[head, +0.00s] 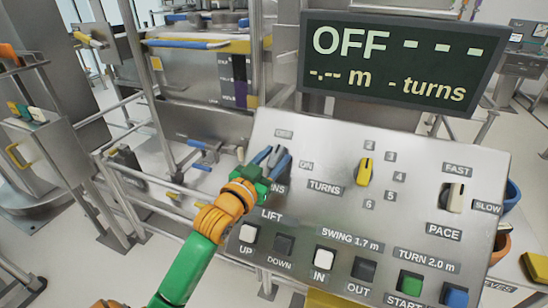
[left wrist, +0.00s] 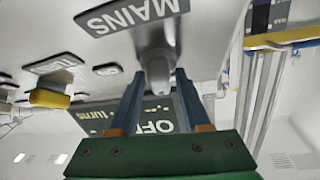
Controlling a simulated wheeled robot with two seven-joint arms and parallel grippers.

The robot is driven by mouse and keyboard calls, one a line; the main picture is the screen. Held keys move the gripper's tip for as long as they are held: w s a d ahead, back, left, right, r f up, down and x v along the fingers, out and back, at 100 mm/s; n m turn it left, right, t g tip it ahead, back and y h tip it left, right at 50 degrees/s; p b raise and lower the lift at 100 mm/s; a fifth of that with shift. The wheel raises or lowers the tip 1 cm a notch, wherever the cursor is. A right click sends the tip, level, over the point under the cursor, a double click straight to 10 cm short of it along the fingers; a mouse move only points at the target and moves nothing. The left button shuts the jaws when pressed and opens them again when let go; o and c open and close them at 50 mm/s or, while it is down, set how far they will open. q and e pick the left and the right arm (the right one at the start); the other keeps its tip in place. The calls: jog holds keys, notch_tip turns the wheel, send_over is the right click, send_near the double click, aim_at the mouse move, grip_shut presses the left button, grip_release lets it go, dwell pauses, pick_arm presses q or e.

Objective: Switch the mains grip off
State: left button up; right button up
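The mains grip (head: 274,157) is a grey knob at the upper left of the sloped control panel, by the OFF and ON labels and a partly covered MAINS label. It seems to point up towards OFF. In the left wrist view the grip (left wrist: 158,68) hangs from the panel beside the MAINS plate. My left gripper (head: 271,161) is at the grip with one blue finger on each side. In the wrist view its fingers (left wrist: 159,80) stand apart, with narrow gaps beside the grip; contact is hard to tell. The display (head: 400,62) reads OFF with dashes. My right gripper is not in view.
The panel (head: 330,135) also carries a yellow turns knob (head: 364,172), a pale pace knob (head: 455,196) and a lower row of push buttons, including the white UP button (head: 248,233). Metal rails and frames stand behind on the left.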

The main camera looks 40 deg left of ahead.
pick_arm(q)
grip_shut()
jog(key=shift+r+n+y+p, duration=0.2)
jog(key=shift+n+y+p, duration=0.3)
jog(key=shift+n+p, duration=0.2)
jog(key=shift+f+n+y+p, duration=0.15)
jog(key=shift+n+y+p, duration=0.25)
jog(key=shift+n+y, duration=0.5)
jog(key=shift+f+g, duration=0.1)
jog(key=shift+g, duration=0.2)
jog(key=o, duration=0.6)
grip_release()
